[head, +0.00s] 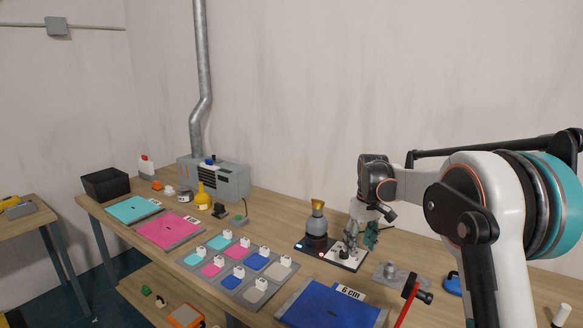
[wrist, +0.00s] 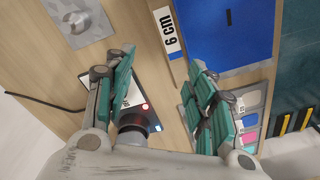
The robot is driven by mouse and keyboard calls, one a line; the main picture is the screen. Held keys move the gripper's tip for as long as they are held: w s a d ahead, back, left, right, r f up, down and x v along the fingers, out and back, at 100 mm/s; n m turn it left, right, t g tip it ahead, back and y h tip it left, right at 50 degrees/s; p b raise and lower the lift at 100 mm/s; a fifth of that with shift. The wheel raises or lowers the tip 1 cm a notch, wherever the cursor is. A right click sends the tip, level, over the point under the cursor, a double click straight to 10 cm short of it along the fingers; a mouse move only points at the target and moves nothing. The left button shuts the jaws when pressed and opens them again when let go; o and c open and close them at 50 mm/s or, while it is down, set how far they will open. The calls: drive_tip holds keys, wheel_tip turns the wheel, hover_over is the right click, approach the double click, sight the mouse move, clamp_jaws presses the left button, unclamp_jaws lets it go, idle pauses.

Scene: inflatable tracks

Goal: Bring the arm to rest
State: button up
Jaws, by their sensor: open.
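My arm reaches in from the right in the head view, bent at the elbow. My gripper (head: 361,238) points down over the workbench, near a small black base with a dark, gold-topped device (head: 317,222). In the wrist view my gripper (wrist: 163,62) is open, its two teal-padded fingers wide apart with nothing between them. Below them are bare wood and part of the black base with the device (wrist: 134,128). I cannot tell the exact height of the fingertips above the bench.
A blue sheet (head: 330,308) marked "6 cm" lies at the bench's front edge. A grey metal fixture (head: 388,272) and a red-handled tool (head: 408,300) are to its right. A tray of colored swatches (head: 240,291), pink and teal sheets, bottles and a grey machine (head: 228,182) stand left.

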drive_tip(key=s+r+m+t, duration=0.1)
drive_tip(key=s+r+t, duration=0.1)
drive_tip(key=s+r, duration=0.6)
drive_tip(key=s+r+m+t, duration=0.1)
drive_tip(key=s+r, duration=0.3)
drive_tip(key=s, duration=0.7)
drive_tip(key=s+f+m+t, duration=0.1)
drive_tip(key=s+f+t, duration=0.1)
drive_tip(key=s, duration=0.8)
drive_tip(key=s+f+m+t, duration=0.1)
drive_tip(key=s+f+t, duration=0.1)
drive_tip(key=s, duration=0.8)
drive_tip(key=shift+s+a+f+m+h, duration=0.3)
drive_tip(key=shift+s+a+f+m, duration=0.1)
drive_tip(key=shift+f, duration=0.2)
